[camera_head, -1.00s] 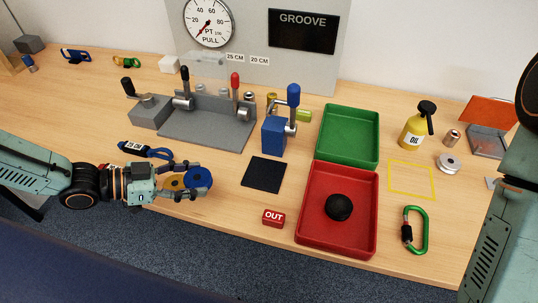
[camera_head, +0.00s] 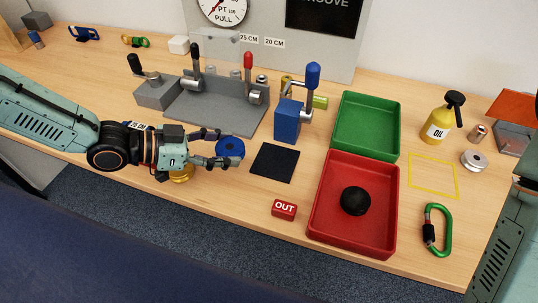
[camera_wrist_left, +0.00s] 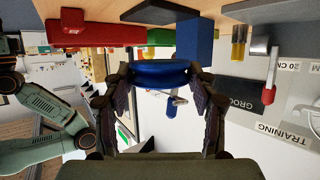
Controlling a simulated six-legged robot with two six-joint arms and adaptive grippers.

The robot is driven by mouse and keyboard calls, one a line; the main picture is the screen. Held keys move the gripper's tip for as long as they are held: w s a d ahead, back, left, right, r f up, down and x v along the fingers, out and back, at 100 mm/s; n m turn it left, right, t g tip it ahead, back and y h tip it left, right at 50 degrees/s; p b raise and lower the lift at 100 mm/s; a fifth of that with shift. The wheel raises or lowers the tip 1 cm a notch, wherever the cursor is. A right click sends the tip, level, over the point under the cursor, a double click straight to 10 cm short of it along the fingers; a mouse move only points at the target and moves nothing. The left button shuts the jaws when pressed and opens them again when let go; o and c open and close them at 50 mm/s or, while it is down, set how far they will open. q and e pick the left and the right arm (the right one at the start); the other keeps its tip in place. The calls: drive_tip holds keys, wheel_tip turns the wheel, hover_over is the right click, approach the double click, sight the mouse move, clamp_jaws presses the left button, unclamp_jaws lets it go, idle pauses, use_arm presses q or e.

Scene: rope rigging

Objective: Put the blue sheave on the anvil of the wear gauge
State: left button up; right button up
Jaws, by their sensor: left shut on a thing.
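The blue sheave (camera_head: 231,147) is a round blue disc between the fingers of my left gripper (camera_head: 226,150). In the left wrist view the blue sheave (camera_wrist_left: 150,72) spans between both fingertips, and the gripper is shut on it. It is held left of the black square pad. The wear gauge appears to be the blue block (camera_head: 287,122) with an upright blue-knobbed lever (camera_head: 312,76), to the right of my left gripper. I cannot make out its anvil clearly. My right gripper is out of view.
A yellow sheave (camera_head: 181,174) lies partly hidden below my left gripper. A grey clamp bench (camera_head: 220,112) stands behind. The black pad (camera_head: 275,163), red OUT block (camera_head: 284,209), green tray (camera_head: 340,127) and red tray (camera_head: 313,218) lie to the right.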

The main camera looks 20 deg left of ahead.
sight(240, 145)
use_arm(q)
drive_tip(key=w+d+b, duration=0.2)
drive_tip(key=d, duration=0.1)
drive_tip(key=shift+d+f, duration=0.1)
drive_tip(key=shift+d, duration=0.15)
drive_tip(key=shift+w+d, duration=0.2)
drive_tip(key=shift+d, duration=0.1)
drive_tip(key=shift+w+d+b, duration=0.45)
drive_tip(key=shift+w+b, duration=0.1)
drive_tip(key=shift+b, duration=0.05)
drive_tip(key=w+d, duration=0.1)
drive_tip(key=w+d+b, duration=0.1)
drive_tip(key=d, duration=0.1)
drive_tip(key=shift+w+d, duration=0.1)
drive_tip(key=shift+d, duration=0.05)
drive_tip(key=shift+w+d, duration=0.15)
drive_tip(key=shift+w, duration=0.05)
wheel_tip(240, 145, down, 3)
drive_tip(key=shift+r+b, duration=0.2)
drive_tip(key=shift+b, duration=0.15)
drive_tip(key=shift+f, duration=0.35)
drive_tip(key=shift+w, duration=0.1)
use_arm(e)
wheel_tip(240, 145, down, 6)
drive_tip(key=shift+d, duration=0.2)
use_arm(q)
drive_tip(key=shift+s+f, duration=0.2)
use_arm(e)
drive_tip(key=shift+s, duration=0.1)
